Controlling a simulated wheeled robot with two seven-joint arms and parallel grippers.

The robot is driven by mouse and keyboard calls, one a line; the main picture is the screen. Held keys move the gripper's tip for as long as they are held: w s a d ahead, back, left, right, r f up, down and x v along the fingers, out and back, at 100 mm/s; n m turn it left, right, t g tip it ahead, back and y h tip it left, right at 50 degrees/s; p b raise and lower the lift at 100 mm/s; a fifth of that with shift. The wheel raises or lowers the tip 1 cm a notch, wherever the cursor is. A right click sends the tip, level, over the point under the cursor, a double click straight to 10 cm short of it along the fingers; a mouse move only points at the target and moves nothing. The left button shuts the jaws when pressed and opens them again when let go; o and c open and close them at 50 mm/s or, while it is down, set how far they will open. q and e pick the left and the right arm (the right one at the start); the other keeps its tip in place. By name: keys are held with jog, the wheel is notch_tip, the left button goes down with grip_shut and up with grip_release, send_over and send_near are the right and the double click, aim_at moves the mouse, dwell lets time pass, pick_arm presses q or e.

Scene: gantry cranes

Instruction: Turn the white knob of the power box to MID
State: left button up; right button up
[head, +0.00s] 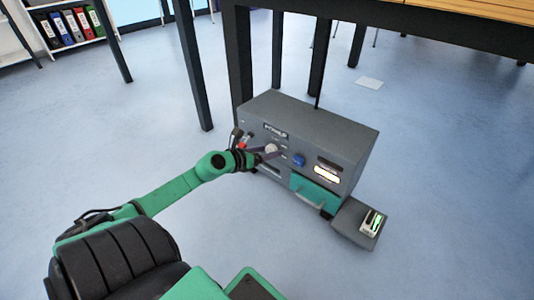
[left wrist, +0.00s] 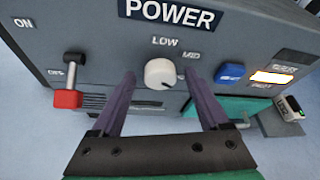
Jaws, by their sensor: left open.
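The grey power box (head: 320,122) stands on the floor under the table, with a POWER label on its front. Its white knob (left wrist: 160,73) is round, with a dark mark at its lower right; it also shows in the head view (head: 271,148). LOW is printed above the knob and MID to its upper right; a further label to its right is partly hidden. My left gripper (left wrist: 159,84) is open, its purple fingers on either side of the knob. Whether they touch it I cannot tell. It also shows in the head view (head: 268,152). My right gripper is out of view.
A blue knob (left wrist: 230,73) and a lit panel (left wrist: 272,77) are right. A green drawer (head: 312,192) is below. A grey block with a small device (head: 372,223) sits beside the box.

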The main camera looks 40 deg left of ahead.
pick_arm(q)
grip_shut()
jog(key=shift+n, duration=0.3)
jog(key=shift+n+h, duration=0.3)
jog(key=shift+h, duration=0.1)
jog(key=shift+a+n+h+b, duration=0.1)
jog(key=shift+n+h+b, duration=0.25)
jog(key=shift+n, duration=0.25)
jog(key=n+t+h, duration=0.1)
jog(key=n+h, duration=0.1)
jog(key=n, duration=0.1)
jog(key=shift+a+f+p, duration=0.1)
jog(key=shift+p, duration=0.3)
jog(key=shift+f+n+t+h, duration=0.1)
jog(key=shift+n+t+h, duration=0.35)
jog(key=shift+n, duration=0.75)
jog(key=shift+f+n, duration=0.1)
jog(key=shift+n, duration=0.3)
